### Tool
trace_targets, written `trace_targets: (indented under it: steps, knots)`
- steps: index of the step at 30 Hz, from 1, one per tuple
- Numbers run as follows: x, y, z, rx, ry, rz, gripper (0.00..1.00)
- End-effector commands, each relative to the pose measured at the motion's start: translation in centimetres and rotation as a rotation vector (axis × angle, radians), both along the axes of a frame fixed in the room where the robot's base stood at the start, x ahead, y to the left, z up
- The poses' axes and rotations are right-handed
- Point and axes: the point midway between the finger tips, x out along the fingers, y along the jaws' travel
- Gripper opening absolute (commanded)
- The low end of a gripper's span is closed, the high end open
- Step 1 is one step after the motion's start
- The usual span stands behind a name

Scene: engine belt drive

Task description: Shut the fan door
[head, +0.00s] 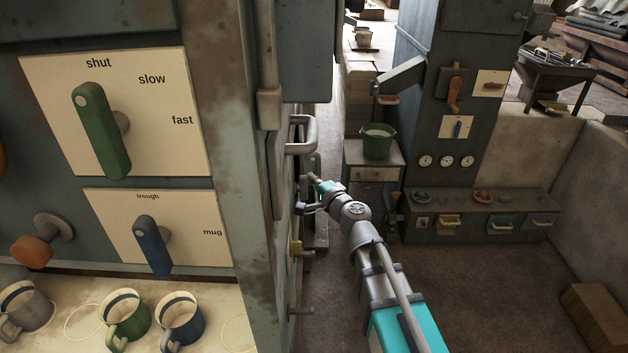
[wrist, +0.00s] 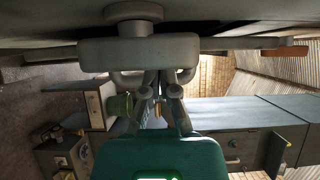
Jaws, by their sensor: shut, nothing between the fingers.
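The tall grey-blue machine (head: 222,130) fills the left of the head view, and I see its right side only at a steep angle. A pale grey bar handle (head: 303,135) stands out from that side. I cannot tell for sure which panel is the fan door, or how far it stands open. My gripper (head: 313,182) is shut and empty beside this side, below the bar handle. In the wrist view, my gripper (wrist: 161,82) reaches up to a thick grey metal fitting (wrist: 138,51) under a dark surface. The fingertips are partly hidden, and contact is unclear.
A dark panel (head: 306,50) juts out above the bar handle. The green lever (head: 102,130), blue lever (head: 152,245) and several mugs (head: 180,318) are at left. A green bucket (head: 378,142) stands on a cabinet behind.

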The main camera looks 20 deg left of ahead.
Motion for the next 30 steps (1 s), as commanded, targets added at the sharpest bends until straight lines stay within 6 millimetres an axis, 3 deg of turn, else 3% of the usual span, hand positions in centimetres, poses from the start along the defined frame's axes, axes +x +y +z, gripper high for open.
trace_targets:
  steps: [11,30]
  knots:
    - [-0.5,-0.9,0.0,0.0,0.0,-0.002,0.0]
    - [-4.6,-5.8,0.0,0.0,0.0,-0.002,0.0]
